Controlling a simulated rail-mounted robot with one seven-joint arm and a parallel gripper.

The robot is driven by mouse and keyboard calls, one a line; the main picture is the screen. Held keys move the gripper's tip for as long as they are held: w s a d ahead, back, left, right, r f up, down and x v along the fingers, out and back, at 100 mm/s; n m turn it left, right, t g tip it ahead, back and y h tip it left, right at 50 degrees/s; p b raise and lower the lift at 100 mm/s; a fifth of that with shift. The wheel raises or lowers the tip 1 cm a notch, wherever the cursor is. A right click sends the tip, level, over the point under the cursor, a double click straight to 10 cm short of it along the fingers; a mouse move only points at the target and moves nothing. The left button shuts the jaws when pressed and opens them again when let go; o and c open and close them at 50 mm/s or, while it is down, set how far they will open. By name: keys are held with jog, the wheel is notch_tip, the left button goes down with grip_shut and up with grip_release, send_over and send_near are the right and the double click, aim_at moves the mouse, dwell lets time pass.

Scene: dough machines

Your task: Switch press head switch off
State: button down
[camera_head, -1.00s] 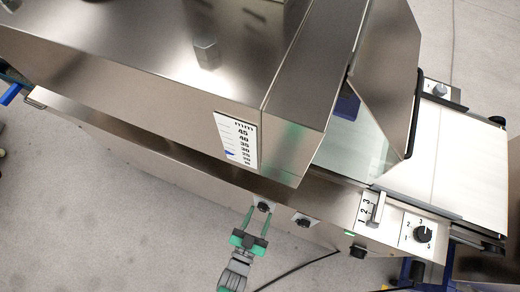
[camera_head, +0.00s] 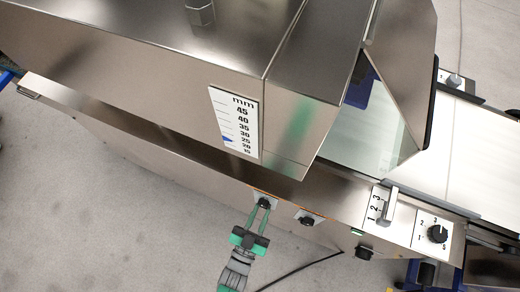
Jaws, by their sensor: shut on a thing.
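A small black switch knob (camera_head: 264,203) sits on an orange-edged plate on the lower front side of the steel machine. My gripper (camera_head: 263,208), with green fingers, reaches up to it from below and is shut on it. The fingertips partly cover the knob, and its turn position is too small to read. A second, similar black knob (camera_head: 306,220) sits just to the right, apart from my gripper. I cannot read any label telling which knob is the press head switch.
Further right are a lever with a 1-2-3 scale (camera_head: 388,206), a dial (camera_head: 437,234) and another black knob (camera_head: 365,252). A mm scale (camera_head: 235,122) is on the housing above. A black cable (camera_head: 300,269) runs behind my gripper. Grey floor (camera_head: 120,230) lies open at lower left.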

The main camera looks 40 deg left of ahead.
dwell(0.3)
jog(key=c, duration=1.2)
grip_release()
jog(key=shift+c, duration=0.2)
jog(key=p+v, duration=0.1)
jog(key=v, duration=0.7)
jog(key=shift+p, duration=0.3)
jog(key=shift+w+f, duration=0.1)
